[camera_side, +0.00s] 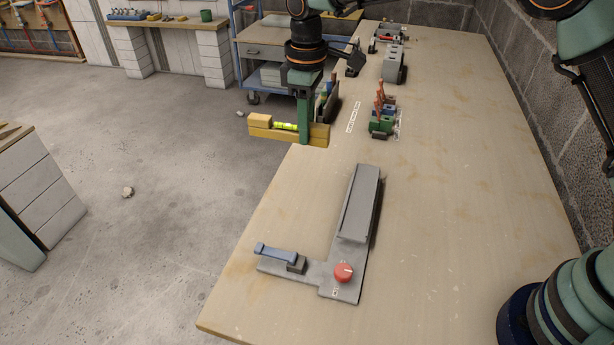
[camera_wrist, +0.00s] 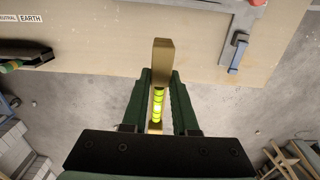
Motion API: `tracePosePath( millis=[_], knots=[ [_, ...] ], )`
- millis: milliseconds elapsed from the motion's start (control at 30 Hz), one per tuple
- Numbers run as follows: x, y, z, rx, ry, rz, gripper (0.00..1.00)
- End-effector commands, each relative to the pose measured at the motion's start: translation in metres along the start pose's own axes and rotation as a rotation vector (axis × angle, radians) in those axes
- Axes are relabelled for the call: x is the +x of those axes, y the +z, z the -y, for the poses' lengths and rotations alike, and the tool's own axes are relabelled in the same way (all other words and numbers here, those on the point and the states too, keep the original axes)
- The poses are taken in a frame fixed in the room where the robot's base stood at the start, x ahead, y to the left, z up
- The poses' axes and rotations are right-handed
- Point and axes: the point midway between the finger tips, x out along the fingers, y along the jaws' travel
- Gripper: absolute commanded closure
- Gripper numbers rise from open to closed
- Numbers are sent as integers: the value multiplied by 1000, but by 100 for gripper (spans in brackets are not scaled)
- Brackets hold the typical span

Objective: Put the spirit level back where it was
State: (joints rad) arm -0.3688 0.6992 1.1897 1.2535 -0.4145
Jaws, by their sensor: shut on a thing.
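The spirit level (camera_side: 262,133) is a yellow bar with a bright green vial. My gripper (camera_side: 306,136) is shut on it around the middle, and the level is held up at the table's left edge in the side view. In the wrist view the level (camera_wrist: 162,52) stands between the two dark green fingers of my gripper (camera_wrist: 160,80), with its vial showing between them. The ends of the level stick out past the fingers. The frames do not show for certain where the level lay before.
A grey fixture (camera_side: 357,205) with a red knob (camera_side: 343,272) and a blue lever (camera_side: 277,253) sits on the near table. Behind my gripper are a dark holder (camera_side: 329,100), a label strip (camera_side: 353,117) and coloured parts (camera_side: 382,122). The right side of the table (camera_side: 460,170) is clear.

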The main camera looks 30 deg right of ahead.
Motion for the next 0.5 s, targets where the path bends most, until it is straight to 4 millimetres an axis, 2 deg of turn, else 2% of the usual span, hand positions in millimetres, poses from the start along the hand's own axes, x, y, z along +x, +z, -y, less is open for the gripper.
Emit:
tracePosePath(
  millis=[100,300,500],
  knots=[
    [31,1,0,-1,-2,4,100],
    [78,1,0,-2,-1,3,100],
    [104,0,0,-2,0,0,100]
  ],
)
